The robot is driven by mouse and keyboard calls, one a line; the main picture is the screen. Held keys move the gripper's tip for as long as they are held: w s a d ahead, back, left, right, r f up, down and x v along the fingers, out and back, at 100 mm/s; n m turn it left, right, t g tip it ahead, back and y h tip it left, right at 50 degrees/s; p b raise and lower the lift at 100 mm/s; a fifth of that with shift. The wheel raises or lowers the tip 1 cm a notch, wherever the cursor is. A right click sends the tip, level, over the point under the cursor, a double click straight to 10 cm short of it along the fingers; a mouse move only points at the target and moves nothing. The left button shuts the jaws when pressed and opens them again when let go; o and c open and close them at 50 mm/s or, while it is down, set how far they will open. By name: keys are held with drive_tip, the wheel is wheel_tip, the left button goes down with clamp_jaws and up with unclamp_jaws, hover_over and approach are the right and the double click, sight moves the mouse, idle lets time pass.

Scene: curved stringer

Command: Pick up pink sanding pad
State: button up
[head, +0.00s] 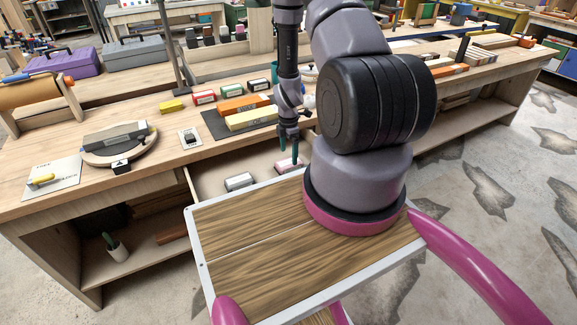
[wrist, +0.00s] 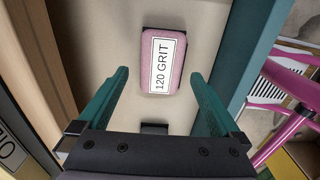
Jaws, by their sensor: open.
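The pink sanding pad (wrist: 162,62) has a white "120 GRIT" label and lies flat on the pale floor of an open drawer. In the head view the pink pad (head: 287,165) shows just below my gripper, partly hidden by my arm. My gripper (head: 288,150) points down over the drawer. In the wrist view my gripper (wrist: 159,85) is open, with its two teal fingers apart to the left and right of the pad's near end. Nothing is between the fingertips that I can see held.
The drawer's walls rise close on both sides in the wrist view.

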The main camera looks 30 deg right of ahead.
sight(289, 161)
wheel_tip(289, 161, down, 5)
drive_tip(key=shift+s, duration=0.1)
drive_tip(key=c, duration=1.2)
drive_tip(key=shift+r, duration=0.1)
wheel_tip(289, 161, up, 10)
drive_tip(key=shift+f, duration=0.1)
